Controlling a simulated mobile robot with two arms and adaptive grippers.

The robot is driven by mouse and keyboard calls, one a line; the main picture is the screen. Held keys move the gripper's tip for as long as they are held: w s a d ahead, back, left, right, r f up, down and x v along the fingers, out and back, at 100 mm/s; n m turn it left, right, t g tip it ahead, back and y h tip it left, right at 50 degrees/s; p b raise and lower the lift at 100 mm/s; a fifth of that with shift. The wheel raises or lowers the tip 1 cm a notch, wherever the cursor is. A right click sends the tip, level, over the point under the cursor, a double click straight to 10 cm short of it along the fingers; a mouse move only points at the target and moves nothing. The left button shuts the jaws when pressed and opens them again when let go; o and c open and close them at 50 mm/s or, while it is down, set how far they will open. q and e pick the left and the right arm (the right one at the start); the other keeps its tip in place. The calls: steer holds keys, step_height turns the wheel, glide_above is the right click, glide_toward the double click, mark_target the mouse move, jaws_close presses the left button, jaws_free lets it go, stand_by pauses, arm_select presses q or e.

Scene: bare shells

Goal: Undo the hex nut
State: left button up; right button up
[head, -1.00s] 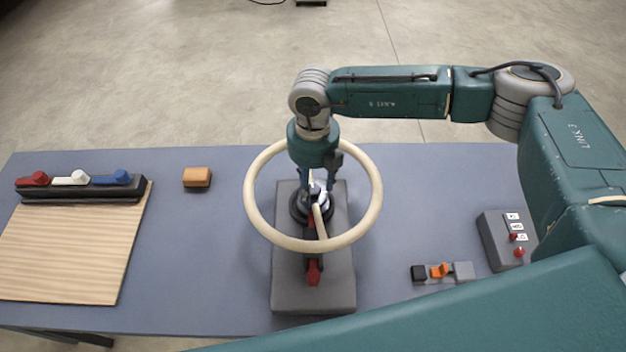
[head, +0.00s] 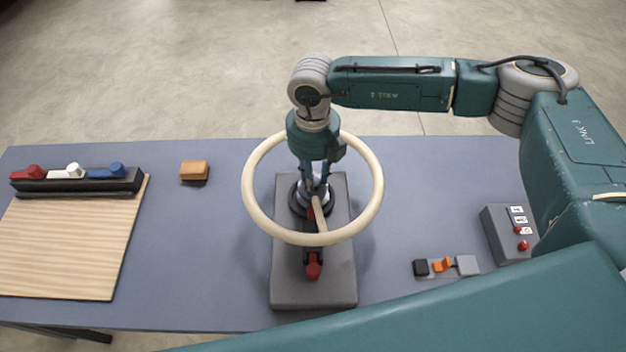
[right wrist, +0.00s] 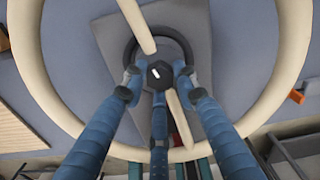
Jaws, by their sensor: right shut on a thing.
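The hex nut (right wrist: 159,74) is dark, with a white mark on its top, and shows in the middle of the right wrist view. It sits over a black round collar (right wrist: 178,42) on a grey base plate (head: 286,285). My right gripper (head: 314,187) points down from above, inside the cream ring. Its blue fingers (right wrist: 159,84) are shut on the nut from several sides. In the head view the fingers mostly hide the nut. My left gripper is in neither view.
A large cream ring (head: 249,210) with a slanting spoke surrounds the gripper. A red-tipped part (head: 313,269) is in front. An orange block (head: 194,170), switch rail (head: 78,181) and wooden board (head: 70,245) are left. A slider strip (head: 445,266) and grey button box (head: 505,240) are right.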

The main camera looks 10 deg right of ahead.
steer(key=o, duration=1.1)
steer(key=shift+o, duration=0.2)
step_height(320, 180, up, 12)
